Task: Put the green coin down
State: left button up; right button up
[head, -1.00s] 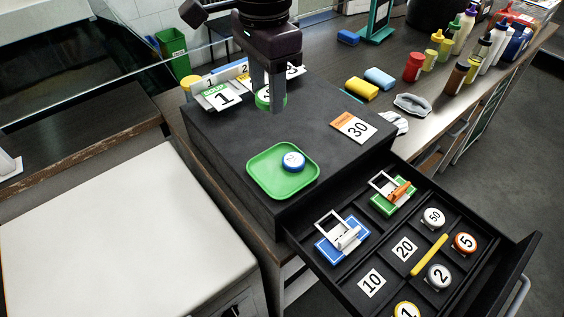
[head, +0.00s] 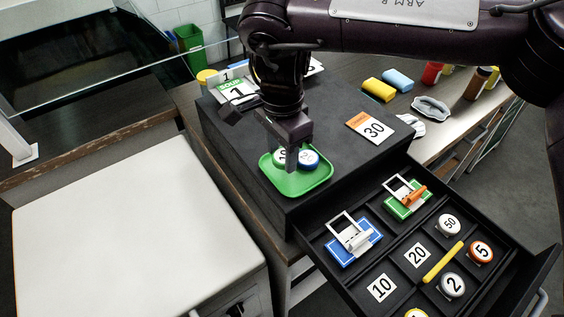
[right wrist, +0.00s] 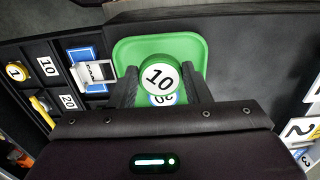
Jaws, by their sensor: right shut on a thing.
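The green coin, marked 10, (head: 280,157) shows partly behind a finger in the head view. In the right wrist view its white face (right wrist: 160,76) lies between the two fingers. My right gripper (head: 292,160) is shut on it, over the green tray (head: 296,188). The blue coin (head: 309,158) lies on the tray right beside it. In the right wrist view the blue coin (right wrist: 161,99) is partly covered by the green coin. I cannot tell whether the green coin touches the tray. My left gripper is not in view.
The tray sits on a black cabinet top with a card marked 30 (head: 373,128) to its right and number cards (head: 236,90) behind. An open drawer (head: 330,262) with clips and coins juts out in front. A glass screen (head: 90,60) stands at the left.

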aim_at(282, 157)
notch_tip(282, 157, down, 4)
jog(key=shift+r+p, duration=0.25)
jog(key=shift+p, duration=0.2)
jog(key=shift+f, duration=0.35)
jog(key=shift+f, duration=0.15)
jog(key=o, duration=1)
